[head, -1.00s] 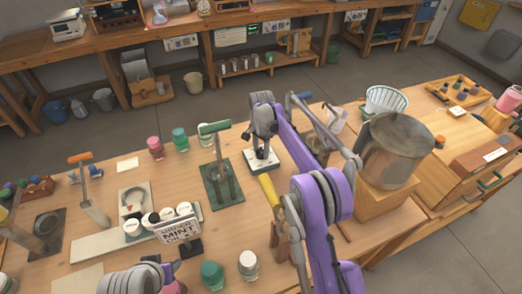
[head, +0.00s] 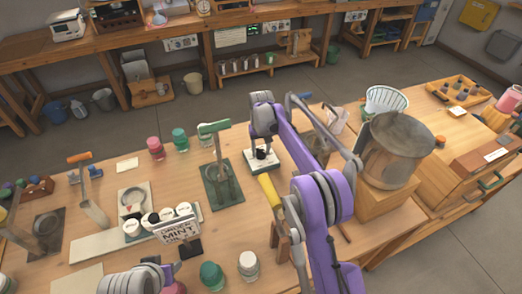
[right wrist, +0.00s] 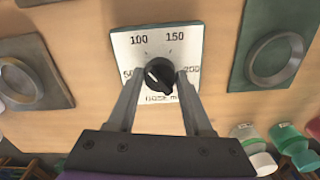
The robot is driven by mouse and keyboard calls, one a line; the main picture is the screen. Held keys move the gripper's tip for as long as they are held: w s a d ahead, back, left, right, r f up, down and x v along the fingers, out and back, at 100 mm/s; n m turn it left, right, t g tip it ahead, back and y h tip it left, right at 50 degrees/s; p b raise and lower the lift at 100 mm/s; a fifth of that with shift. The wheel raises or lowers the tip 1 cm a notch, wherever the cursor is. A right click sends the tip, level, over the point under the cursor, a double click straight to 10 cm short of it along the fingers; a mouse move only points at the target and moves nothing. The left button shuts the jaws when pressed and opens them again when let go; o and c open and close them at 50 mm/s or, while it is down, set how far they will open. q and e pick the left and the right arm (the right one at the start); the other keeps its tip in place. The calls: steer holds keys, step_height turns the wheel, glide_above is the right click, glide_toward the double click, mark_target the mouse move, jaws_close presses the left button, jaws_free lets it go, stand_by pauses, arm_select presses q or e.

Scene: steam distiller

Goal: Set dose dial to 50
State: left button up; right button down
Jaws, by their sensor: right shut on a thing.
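The dose dial is a black knob (right wrist: 159,76) on a white plate (right wrist: 178,45) marked 100, 150 and 200, with a partly covered mark at the left. In the head view the plate (head: 252,162) lies on the table under my right gripper (head: 263,148).
A green-handled press (head: 217,165) stands left of the dial. A yellow-handled tool (head: 269,190) is close in front of it. A large metal pot (head: 395,150) stands at the right.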

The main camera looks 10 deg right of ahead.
mark_target(261, 150)
steer(key=n, duration=0.5)
steer(key=shift+n, duration=0.3)
steer(key=n, duration=0.5)
steer(key=shift+n, duration=0.3)
steer(key=shift+c, duration=1.5)
jaws_free()
step_height(261, 150, up, 11)
steer(key=shift+p, duration=0.35)
steer(key=shift+f, duration=0.1)
